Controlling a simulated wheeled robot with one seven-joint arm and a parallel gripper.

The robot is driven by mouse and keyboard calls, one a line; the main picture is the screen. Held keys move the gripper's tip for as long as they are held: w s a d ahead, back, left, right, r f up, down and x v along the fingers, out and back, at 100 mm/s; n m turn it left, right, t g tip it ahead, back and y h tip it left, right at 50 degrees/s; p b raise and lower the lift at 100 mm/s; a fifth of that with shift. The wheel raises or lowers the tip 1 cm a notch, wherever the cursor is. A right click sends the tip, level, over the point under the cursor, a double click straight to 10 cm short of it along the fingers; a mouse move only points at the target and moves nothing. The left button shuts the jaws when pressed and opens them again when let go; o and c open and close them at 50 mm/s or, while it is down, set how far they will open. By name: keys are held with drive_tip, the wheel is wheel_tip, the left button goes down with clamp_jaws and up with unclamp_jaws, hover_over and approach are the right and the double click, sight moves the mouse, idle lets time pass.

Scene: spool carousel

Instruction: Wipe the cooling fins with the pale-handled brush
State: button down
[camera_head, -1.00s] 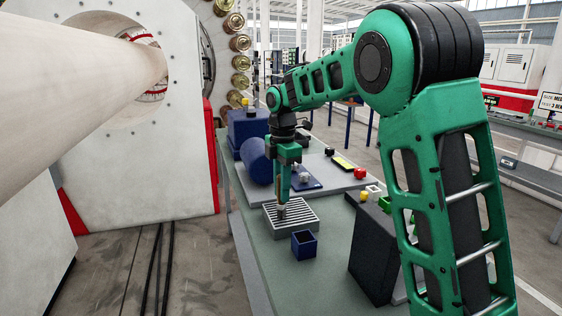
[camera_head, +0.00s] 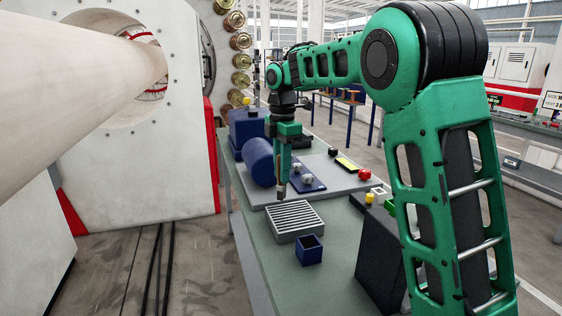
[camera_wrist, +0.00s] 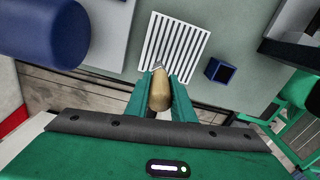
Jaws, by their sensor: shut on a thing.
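The cooling fins (camera_head: 296,216) are a grey block with parallel pale ridges, lying on the green bench top. They also show at the top of the wrist view (camera_wrist: 173,42). My gripper (camera_head: 281,186) points down at the far left edge of the fins. In the wrist view my gripper (camera_wrist: 160,88) is shut on the pale-handled brush (camera_wrist: 160,92). The brush's tan handle sits between the green fingers, and its tip lies over the near edge of the fins in that picture. Whether the bristles touch the fins I cannot tell.
A dark blue open box (camera_head: 309,250) stands just in front of the fins. A blue cylinder (camera_head: 258,161) lies beyond them to the left. A grey board (camera_head: 330,180) with knobs is behind. A dark block (camera_head: 379,258) stands at right. Bench top (camera_head: 275,262) left of the box is bare.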

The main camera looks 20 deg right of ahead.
drive_tip(key=shift+r, duration=1.55)
